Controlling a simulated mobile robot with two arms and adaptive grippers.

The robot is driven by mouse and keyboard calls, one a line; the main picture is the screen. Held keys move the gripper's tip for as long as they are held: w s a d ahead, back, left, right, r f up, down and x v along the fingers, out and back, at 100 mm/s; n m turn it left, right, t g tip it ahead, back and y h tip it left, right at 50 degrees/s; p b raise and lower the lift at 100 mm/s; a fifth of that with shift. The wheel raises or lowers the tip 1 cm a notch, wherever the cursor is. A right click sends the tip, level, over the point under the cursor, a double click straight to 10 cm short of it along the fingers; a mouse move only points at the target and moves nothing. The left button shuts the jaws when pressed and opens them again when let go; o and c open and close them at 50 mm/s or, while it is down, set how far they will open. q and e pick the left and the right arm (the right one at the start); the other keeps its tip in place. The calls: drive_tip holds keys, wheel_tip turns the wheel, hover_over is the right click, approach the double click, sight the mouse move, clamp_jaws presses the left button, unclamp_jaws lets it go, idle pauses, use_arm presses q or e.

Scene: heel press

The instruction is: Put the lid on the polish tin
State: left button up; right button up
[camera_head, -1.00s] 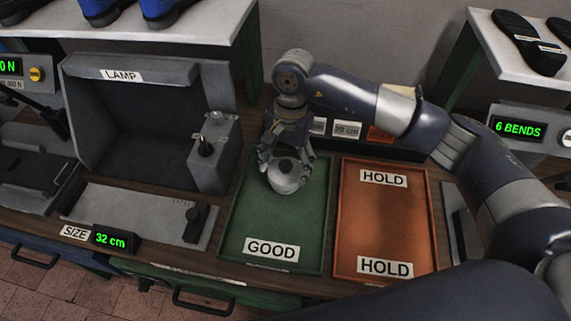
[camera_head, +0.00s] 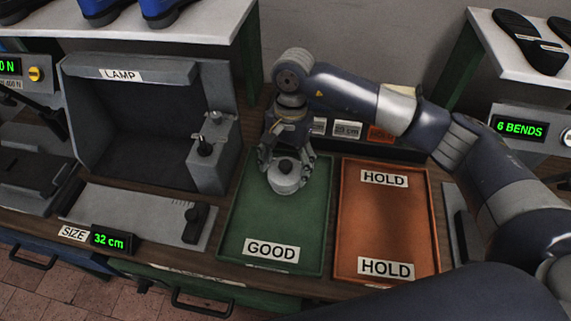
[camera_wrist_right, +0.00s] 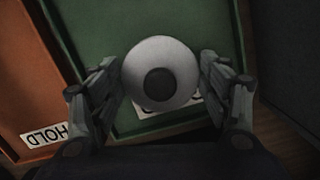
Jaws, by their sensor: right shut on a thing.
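A grey, round lid with a dark knob (camera_head: 285,166) is between the fingers of my right gripper (camera_head: 287,164), over the green tray marked GOOD (camera_head: 238,222). My right gripper is shut on the lid. In the right wrist view the lid (camera_wrist_right: 181,55) is a pale disc with the dark knob at its middle, and a finger stands at each side. A grey rounded body (camera_head: 287,185) shows just under the lid in the head view; I cannot tell whether it is the polish tin or how the lid sits on it. My left gripper is not in view.
An orange tray marked HOLD (camera_head: 385,222) lies to the right and is empty. The grey lamp box (camera_head: 140,120) and a size gauge reading 32 cm (camera_head: 110,240) are to the left. The front part of the green tray is clear.

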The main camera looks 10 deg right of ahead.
sight(285, 164)
drive_tip(key=shift+s+f, duration=0.1)
drive_tip(key=o, duration=0.9)
drive_tip(key=shift+o, duration=0.7)
drive_tip(key=shift+r+p, duration=1.05)
drive_tip(key=shift+r, duration=2.55)
